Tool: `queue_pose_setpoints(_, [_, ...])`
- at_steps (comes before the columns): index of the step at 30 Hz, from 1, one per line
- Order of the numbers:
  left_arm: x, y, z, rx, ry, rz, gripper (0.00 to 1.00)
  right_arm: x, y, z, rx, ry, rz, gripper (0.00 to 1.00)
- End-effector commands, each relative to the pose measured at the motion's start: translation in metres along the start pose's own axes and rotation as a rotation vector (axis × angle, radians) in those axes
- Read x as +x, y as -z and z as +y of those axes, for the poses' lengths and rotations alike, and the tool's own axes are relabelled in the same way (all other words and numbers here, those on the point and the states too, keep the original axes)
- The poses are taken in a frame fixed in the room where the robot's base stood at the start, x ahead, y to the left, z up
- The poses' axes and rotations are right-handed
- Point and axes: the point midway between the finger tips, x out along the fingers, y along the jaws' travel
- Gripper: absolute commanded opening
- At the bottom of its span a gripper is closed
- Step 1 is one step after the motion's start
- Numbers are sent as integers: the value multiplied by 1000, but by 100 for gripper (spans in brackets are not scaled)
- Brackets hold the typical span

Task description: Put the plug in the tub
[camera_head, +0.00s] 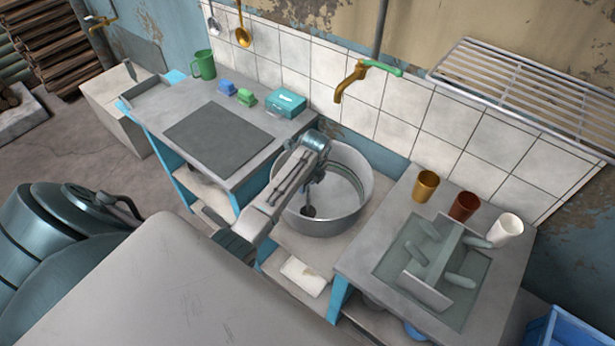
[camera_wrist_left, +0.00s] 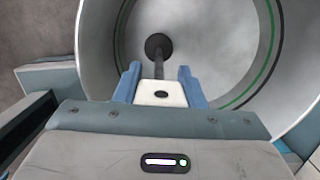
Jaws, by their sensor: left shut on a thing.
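The plug (camera_head: 308,211) is a dark round disc on a thin stem. It also shows in the left wrist view (camera_wrist_left: 158,46), ahead of the fingers. My left gripper (camera_head: 311,182) reaches down into the tub and is shut on the plug's stem, between its blue fingers (camera_wrist_left: 158,74) in the wrist view. The tub (camera_head: 350,220) is a large round grey metal basin with green lines inside. The plug is within the tub's opening; I cannot tell whether it touches the bottom. My right gripper is not in view.
A gold tap (camera_head: 349,80) is on the tiled wall above the tub. The left counter (camera_head: 182,104) holds a teal box (camera_head: 286,103), sponges and a green mug (camera_head: 203,65). The right counter (camera_head: 375,238) holds three cups and a rack (camera_head: 436,262). A wire shelf (camera_head: 530,90) hangs at right.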

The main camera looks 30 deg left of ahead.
Motion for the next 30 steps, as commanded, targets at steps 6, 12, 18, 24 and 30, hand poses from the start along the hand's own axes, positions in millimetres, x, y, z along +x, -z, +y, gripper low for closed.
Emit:
queue_pose_setpoints(6, [1,0,0,0,1,0,0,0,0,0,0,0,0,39])
queue_pose_setpoints(12, [1,0,0,0,1,0,0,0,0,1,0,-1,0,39])
queue_pose_setpoints(18, [0,0,0,0,1,0,0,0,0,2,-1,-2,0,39])
queue_pose_setpoints(24, [1,0,0,0,1,0,0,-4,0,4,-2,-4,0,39])
queue_pose_setpoints(30, [3,0,0,0,1,0,0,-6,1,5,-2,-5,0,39])
